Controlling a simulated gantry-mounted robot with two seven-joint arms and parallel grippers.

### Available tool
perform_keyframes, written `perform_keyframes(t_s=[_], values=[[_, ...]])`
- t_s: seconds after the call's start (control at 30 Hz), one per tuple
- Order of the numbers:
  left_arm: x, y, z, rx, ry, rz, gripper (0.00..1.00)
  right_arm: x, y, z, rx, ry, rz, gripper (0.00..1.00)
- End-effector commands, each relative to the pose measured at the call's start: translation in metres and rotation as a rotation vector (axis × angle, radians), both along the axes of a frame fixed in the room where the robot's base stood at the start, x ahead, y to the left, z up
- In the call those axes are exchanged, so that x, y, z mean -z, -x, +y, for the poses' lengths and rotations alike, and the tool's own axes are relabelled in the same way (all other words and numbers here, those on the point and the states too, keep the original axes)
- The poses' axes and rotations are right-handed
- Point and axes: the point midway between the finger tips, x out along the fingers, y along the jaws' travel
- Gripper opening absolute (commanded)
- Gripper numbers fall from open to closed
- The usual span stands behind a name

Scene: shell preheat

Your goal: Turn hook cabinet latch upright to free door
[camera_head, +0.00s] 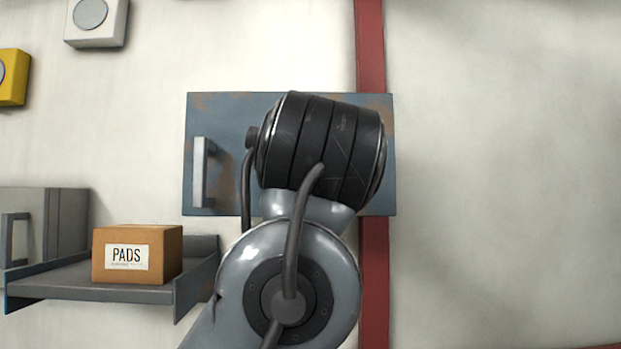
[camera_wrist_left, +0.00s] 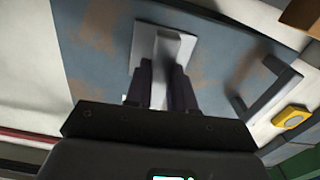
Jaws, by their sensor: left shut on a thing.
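A blue-grey cabinet door (camera_head: 225,120) with rusty patches fills the middle of the head view, with a grey bar handle (camera_head: 199,172) at its left. My own arm covers much of the door, and hides the latch and my gripper there. In the left wrist view my left gripper (camera_wrist_left: 160,82) has its two dark fingers closed on the grey latch (camera_wrist_left: 165,48). The latch stands out from a pale plate (camera_wrist_left: 146,42) on the door. Its exact angle against upright cannot be told. The handle also shows in the left wrist view (camera_wrist_left: 266,95). My right gripper is in neither view.
A shelf (camera_head: 100,288) at lower left holds a brown box (camera_head: 137,254) marked PADS. A grey cabinet (camera_head: 65,220) is beside it. A red vertical strip (camera_head: 370,45) runs behind the door's right side. The wall at right is bare. A yellow box (camera_head: 12,78) is at upper left.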

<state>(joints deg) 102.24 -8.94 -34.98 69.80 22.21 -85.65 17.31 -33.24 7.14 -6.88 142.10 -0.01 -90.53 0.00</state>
Motion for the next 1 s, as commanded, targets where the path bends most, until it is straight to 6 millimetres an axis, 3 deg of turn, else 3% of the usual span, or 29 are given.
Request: perform_keyframes(t_s=[0.7, 0.73, 0.87, 1.0], values=[[0.0001, -0.0001, 0.0001, 0.000, -0.080, 0.004, 0.00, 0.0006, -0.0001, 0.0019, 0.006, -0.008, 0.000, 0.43], [0.0001, -0.0001, 0.0000, 0.000, -0.080, 0.004, 0.27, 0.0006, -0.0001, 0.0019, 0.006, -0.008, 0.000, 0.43], [0.0000, -0.0001, 0.0000, 0.000, -0.079, 0.003, 0.46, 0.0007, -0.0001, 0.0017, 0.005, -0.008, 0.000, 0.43], [-0.0001, 0.0000, 0.0000, 0.000, -0.077, 0.002, 0.49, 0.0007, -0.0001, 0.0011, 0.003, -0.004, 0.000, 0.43]])
